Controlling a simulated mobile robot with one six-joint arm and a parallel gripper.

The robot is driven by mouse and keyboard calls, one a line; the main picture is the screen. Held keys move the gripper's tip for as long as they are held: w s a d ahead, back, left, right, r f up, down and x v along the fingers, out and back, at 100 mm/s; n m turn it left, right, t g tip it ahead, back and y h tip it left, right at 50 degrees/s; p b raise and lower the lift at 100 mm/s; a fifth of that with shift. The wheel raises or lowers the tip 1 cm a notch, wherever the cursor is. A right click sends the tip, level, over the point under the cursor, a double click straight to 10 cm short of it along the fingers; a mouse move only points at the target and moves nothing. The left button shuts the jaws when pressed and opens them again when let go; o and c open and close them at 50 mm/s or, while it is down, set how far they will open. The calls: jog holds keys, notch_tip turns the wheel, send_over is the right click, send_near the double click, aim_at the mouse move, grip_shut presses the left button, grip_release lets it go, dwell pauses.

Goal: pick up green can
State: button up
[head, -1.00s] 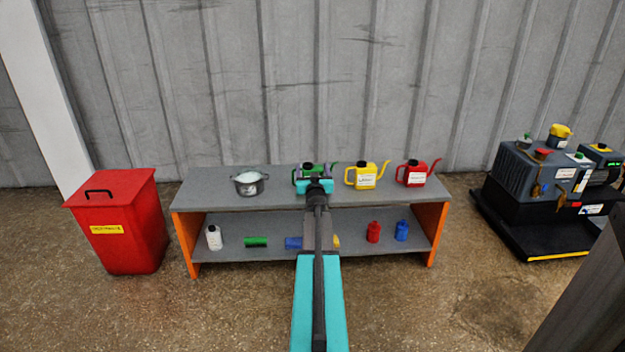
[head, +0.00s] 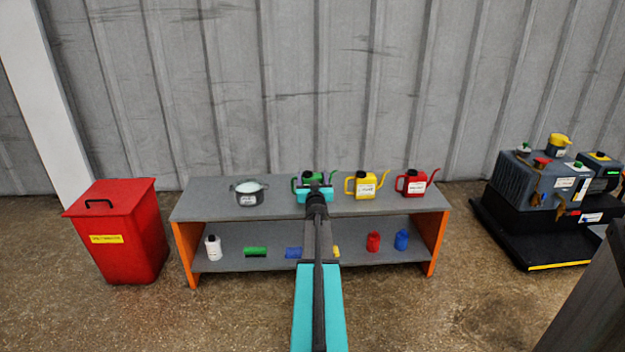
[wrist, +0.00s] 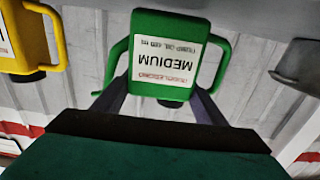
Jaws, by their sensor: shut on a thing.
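The green can (head: 309,177) is on top of the grey shelf unit, left of the yellow can, and my gripper (head: 314,190) partly hides it in the head view. In the wrist view the green can (wrist: 182,25) appears upside down, with a white label reading MEDIUM. My gripper's two dark fingers (wrist: 160,104) are shut on the can, one at each side. I cannot tell whether its base is clear of the shelf top.
A yellow can (head: 367,186) and a red can (head: 412,184) stand to the right. A pot (head: 248,197) stands to the left. The shelf unit (head: 205,207) holds bottles below. A red bin (head: 125,250) stands left, and machinery (head: 540,185) stands right.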

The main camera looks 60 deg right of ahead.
aim_at(314, 176)
jog(key=shift+r, duration=0.55)
jog(key=r+p, duration=0.1)
jog(key=s+r+p, duration=0.1)
jog(key=shift+a+r+p, duration=0.1)
jog(key=shift+a+p, duration=0.1)
jog(key=shift+p, duration=0.2)
jog(key=s+a+p, duration=0.4)
jog(key=s+p, duration=0.3)
jog(key=s, duration=0.7)
jog(key=shift+s+r, duration=0.15)
jog(key=shift+r, duration=0.3)
jog(key=shift+a, duration=0.1)
